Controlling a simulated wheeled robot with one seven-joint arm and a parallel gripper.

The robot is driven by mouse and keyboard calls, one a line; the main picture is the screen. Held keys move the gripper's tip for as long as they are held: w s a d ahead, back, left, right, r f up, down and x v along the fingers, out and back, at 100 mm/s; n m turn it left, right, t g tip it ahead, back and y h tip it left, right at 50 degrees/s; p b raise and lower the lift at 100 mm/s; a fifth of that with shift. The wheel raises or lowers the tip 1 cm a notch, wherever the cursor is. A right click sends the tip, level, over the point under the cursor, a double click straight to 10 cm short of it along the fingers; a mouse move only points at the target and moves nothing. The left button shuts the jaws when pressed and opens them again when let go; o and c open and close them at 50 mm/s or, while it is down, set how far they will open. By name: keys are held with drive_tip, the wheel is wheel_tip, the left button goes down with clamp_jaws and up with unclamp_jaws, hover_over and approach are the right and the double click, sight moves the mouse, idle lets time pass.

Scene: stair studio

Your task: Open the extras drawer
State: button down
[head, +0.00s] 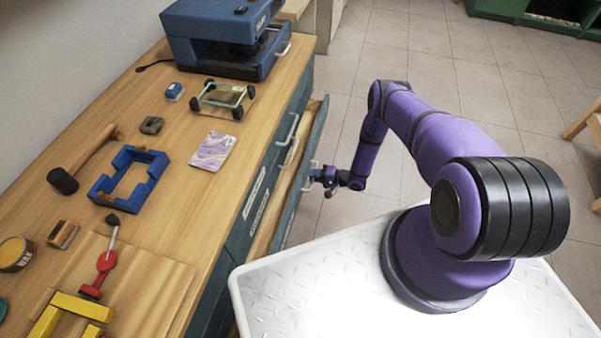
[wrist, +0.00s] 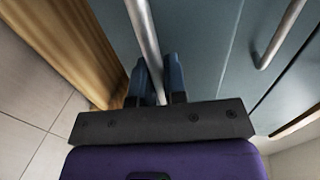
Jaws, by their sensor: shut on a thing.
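A blue-grey drawer (head: 316,128) in the side of the workbench stands partly pulled out, with its pale wooden inside showing along a narrow gap. Its label cannot be read here, so I cannot tell its name. My gripper (head: 314,176) is at the outer face of this drawer. In the wrist view my gripper (wrist: 159,75) has its two blue fingers on either side of a metal bar handle (wrist: 145,30), shut on it. The drawer front (wrist: 195,30) lies just beyond the fingers.
The wooden workbench (head: 190,255) carries a blue machine (head: 210,38), a blue frame (head: 128,177), a mallet (head: 63,181), a patterned card (head: 212,151) and a wax tin (head: 15,253). Another handle (wrist: 277,35) shows at the right in the wrist view.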

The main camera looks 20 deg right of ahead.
drive_tip(key=f+v, duration=0.2)
drive_tip(key=v, duration=1.1)
drive_tip(key=d+f+v, duration=0.1)
drive_tip(key=f+v, duration=0.2)
drive_tip(key=v, duration=1)
drive_tip(key=shift+s+d+f, duration=0.2)
drive_tip(key=shift+s, duration=0.2)
drive_tip(key=c, duration=1.2)
unclamp_jaws()
drive_tip(key=v, duration=1)
drive_tip(key=shift+s+d, duration=0.2)
drive_tip(key=shift+d, duration=0.15)
